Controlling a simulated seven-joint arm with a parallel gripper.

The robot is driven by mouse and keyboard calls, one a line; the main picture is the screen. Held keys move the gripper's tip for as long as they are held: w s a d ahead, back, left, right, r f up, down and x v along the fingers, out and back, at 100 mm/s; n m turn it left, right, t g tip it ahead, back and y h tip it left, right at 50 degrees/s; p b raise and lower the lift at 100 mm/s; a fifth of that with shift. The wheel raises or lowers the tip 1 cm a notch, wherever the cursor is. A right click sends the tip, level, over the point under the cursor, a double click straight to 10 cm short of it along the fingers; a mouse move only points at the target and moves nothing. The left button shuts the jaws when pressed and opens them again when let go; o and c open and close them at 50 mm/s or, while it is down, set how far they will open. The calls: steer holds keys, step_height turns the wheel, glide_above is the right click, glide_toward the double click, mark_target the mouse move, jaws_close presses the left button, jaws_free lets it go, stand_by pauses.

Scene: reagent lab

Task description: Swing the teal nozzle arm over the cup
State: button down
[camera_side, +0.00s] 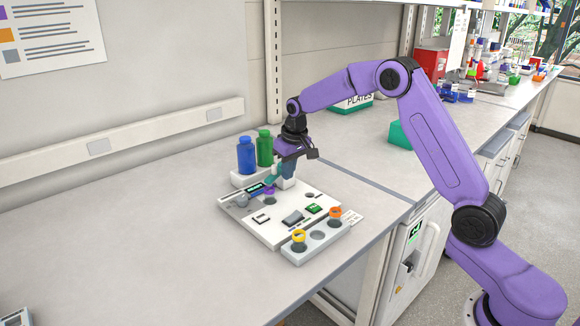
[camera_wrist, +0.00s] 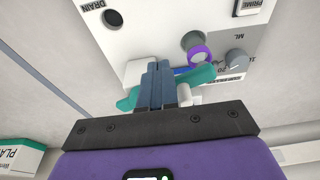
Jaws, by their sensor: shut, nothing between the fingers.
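The teal nozzle arm (camera_side: 273,175) sits on the white dispenser panel (camera_side: 290,227), beside a white post. In the wrist view the teal arm (camera_wrist: 197,76) runs behind my fingers, and its right end lies close to the cup. The cup (camera_side: 269,194) has a purple rim and also shows in the wrist view (camera_wrist: 201,54). I cannot tell whether the nozzle tip is directly above it. My gripper (camera_side: 287,171) is low at the teal arm, its blue-grey fingers (camera_wrist: 157,87) together and empty. The fingers hide the middle of the teal arm; contact is unclear.
A blue bottle (camera_side: 246,156) and a green bottle (camera_side: 264,149) stand behind the panel. A grey knob (camera_wrist: 236,61) is right of the cup. A front rack (camera_side: 318,247) holds yellow-rimmed (camera_side: 299,237) and orange-rimmed (camera_side: 335,213) cups. The bench at left is mostly clear.

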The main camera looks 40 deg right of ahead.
steer(key=shift+s+d, duration=0.15)
steer(key=shift+s, duration=0.2)
step_height(320, 180, up, 7)
stand_by(0.8)
steer(key=s+a+r+n+g, duration=0.1)
steer(key=s+a+n, duration=0.2)
steer(key=s+a, duration=0.5)
steer(key=s+a+n, duration=0.3)
steer(key=s+a, duration=0.2)
steer(key=s, duration=0.7)
steer(key=s+d+f+n, duration=0.1)
steer(key=s+n, duration=0.1)
steer(key=s, duration=0.6)
steer(key=s+d+f+n, duration=0.1)
steer(key=s+d+n, duration=0.1)
steer(key=s, duration=0.5)
steer(key=s+d+f+n+g, duration=0.1)
steer(key=s+n, duration=0.1)
steer(key=s, duration=0.6)
steer(key=shift+s+d+f+n, duration=0.3)
steer(key=shift+s, duration=0.05)
